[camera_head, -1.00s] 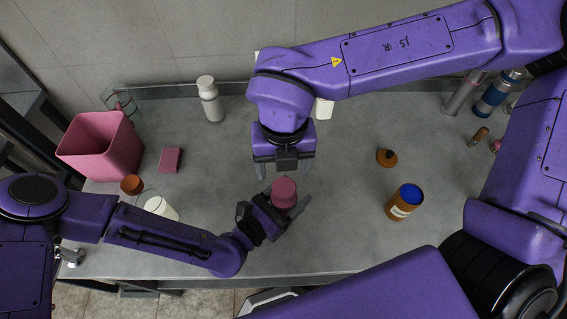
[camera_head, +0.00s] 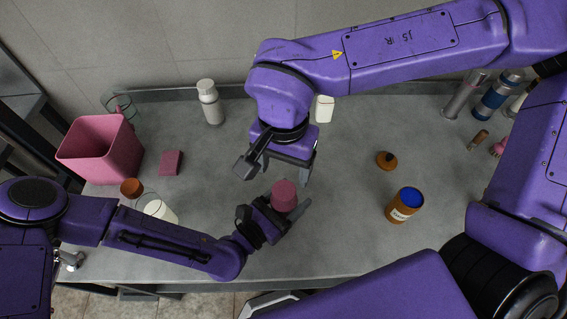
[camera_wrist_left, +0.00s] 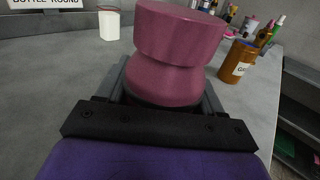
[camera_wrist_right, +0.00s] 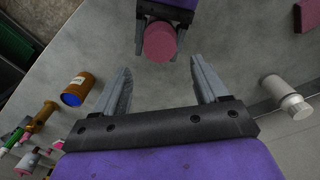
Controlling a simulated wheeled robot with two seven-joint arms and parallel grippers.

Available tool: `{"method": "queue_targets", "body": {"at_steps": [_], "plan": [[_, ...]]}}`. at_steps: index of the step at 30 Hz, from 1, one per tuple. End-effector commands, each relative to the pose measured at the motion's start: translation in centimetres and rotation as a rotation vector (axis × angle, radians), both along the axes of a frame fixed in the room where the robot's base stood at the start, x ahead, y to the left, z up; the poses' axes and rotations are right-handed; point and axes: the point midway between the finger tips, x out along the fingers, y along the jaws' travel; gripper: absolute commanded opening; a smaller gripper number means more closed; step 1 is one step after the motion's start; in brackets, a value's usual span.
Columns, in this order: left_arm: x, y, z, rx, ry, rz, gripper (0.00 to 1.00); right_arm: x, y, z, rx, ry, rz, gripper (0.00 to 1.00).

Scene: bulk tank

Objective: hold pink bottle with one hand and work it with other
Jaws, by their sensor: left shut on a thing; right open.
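The pink bottle (camera_head: 284,195) is held upright near the front middle of the table, its round pink cap on top. It also shows large in the left wrist view (camera_wrist_left: 178,50) and between the fingers in the right wrist view (camera_wrist_right: 160,42). My left gripper (camera_head: 285,218) is shut around the bottle's lower part, below the cap. My right gripper (camera_head: 278,175) is open and empty just behind and above the bottle; its open fingers also show in the right wrist view (camera_wrist_right: 160,85), apart from the cap.
A pink bin (camera_head: 100,150), pink block (camera_head: 171,162), brown cap (camera_head: 131,187) and white container (camera_head: 160,209) are at left. White bottles (camera_head: 210,103) (camera_head: 324,109) stand at the back. A blue-topped brown jar (camera_head: 404,204) and brown stopper (camera_head: 386,160) are at right. Table between is clear.

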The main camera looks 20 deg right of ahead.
Motion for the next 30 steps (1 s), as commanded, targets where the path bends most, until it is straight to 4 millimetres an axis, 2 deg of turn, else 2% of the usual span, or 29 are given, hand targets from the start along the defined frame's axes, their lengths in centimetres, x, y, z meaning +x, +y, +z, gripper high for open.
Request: {"method": "queue_targets", "body": {"at_steps": [13,24,30], "plan": [[0.0,0.0,0.0,0.0,0.0,0.0,0.0,0.0,0.0,-0.5,-0.001,0.002,0.034,0.73],[0.0,0.0,0.0,0.0,0.0,0.0,0.0,0.0,0.0,-6.3,-0.001,0.002,0.033,0.73],[0.0,0.0,0.0,0.0,0.0,0.0,0.0,0.0,0.0,-7.9,0.0,0.0,0.032,0.73]]}}
